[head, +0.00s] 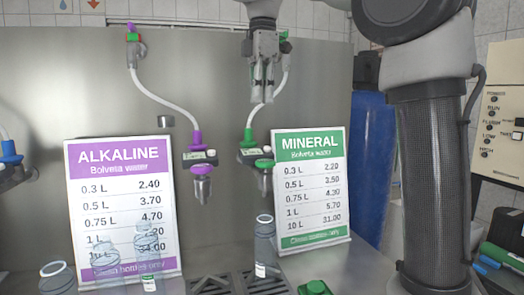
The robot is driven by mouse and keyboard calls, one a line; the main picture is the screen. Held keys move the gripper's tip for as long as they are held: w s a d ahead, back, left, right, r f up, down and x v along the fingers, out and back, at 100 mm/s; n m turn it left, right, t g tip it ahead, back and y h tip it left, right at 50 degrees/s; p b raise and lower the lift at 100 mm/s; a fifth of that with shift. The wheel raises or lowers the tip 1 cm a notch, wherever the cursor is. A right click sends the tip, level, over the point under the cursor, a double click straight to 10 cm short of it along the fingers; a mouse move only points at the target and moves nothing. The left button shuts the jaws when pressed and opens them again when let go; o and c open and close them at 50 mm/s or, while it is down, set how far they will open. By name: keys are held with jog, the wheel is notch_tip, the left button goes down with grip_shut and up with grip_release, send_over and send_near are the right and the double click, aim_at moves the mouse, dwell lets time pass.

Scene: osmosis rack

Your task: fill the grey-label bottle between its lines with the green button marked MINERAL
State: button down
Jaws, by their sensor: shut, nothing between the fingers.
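A clear bottle (265,243) with a small pale label stands upright under the green-fitted MINERAL nozzle (265,178). I cannot tell for sure that its label is grey, and its fill lines and water level are too small to make out. My gripper (262,98) points down, shut and empty, above the green button and in front of the steel back panel. It appears apart from the button and the bottle.
The ALKALINE sign (122,210) and purple-fitted nozzle (201,185) are to the left. Clear bottles (57,278) stand at the front left. A green cap (315,287) lies at the front. A blue tank (370,150) and a control panel (503,120) are at right.

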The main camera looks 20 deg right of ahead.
aim_at(262, 161)
notch_tip(262, 161, down, 14)
jog(key=shift+a, duration=0.1)
dwell(0.4)
jog(key=shift+f, duration=0.9)
dwell(6.0)
